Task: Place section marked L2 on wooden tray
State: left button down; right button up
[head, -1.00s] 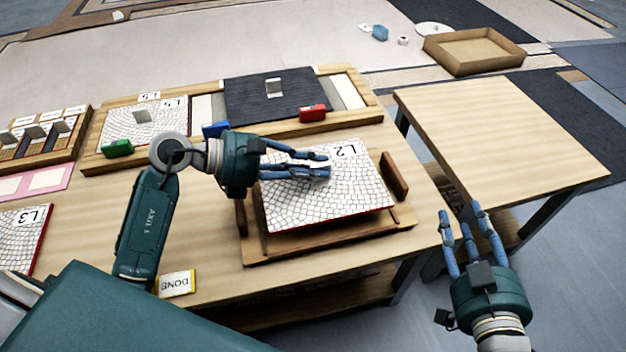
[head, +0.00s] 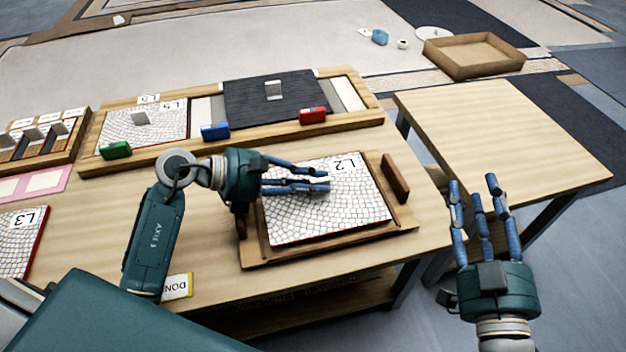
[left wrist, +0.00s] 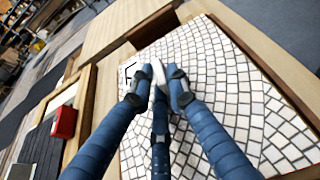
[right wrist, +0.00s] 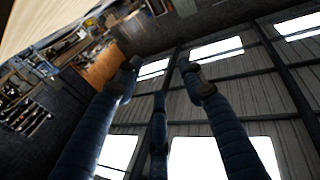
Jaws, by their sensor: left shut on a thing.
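The L2 section (head: 345,205) is a white mosaic panel with a red edge and an L2 label. It lies over the wooden tray (head: 405,222), within its outline; whether it touches the tray floor I cannot tell. My left gripper (head: 325,180) is shut on the panel's grip near its middle; the fingers mostly hide this grip. The panel also fills much of the left wrist view (left wrist: 225,90), with the gripper (left wrist: 158,80) over it. My right gripper (head: 480,190) is open and empty, in front of the right table. It also shows in the right wrist view (right wrist: 160,75).
The L3 panel (head: 18,245) lies at the left. The L5 panel (head: 120,128) sits in a long wooden frame with green (head: 116,150), blue (head: 215,132) and red blocks (head: 312,115). A DONE card (head: 178,286) lies near the front edge. The right table (head: 500,135) is bare.

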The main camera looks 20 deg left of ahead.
jog(key=shift+r, duration=0.2)
pick_arm(q)
jog(key=shift+f+b, duration=0.3)
jog(key=c, duration=1.7)
grip_release()
jog(key=shift+d+f, duration=0.1)
pick_arm(e)
jog(key=r, duration=0.1)
jog(key=r+t, duration=0.1)
jog(key=shift+s+r+t, duration=0.2)
jog(key=shift+r+t, duration=0.1)
pick_arm(q)
jog(key=shift+s, duration=0.1)
pick_arm(e)
jog(key=shift+a, duration=0.1)
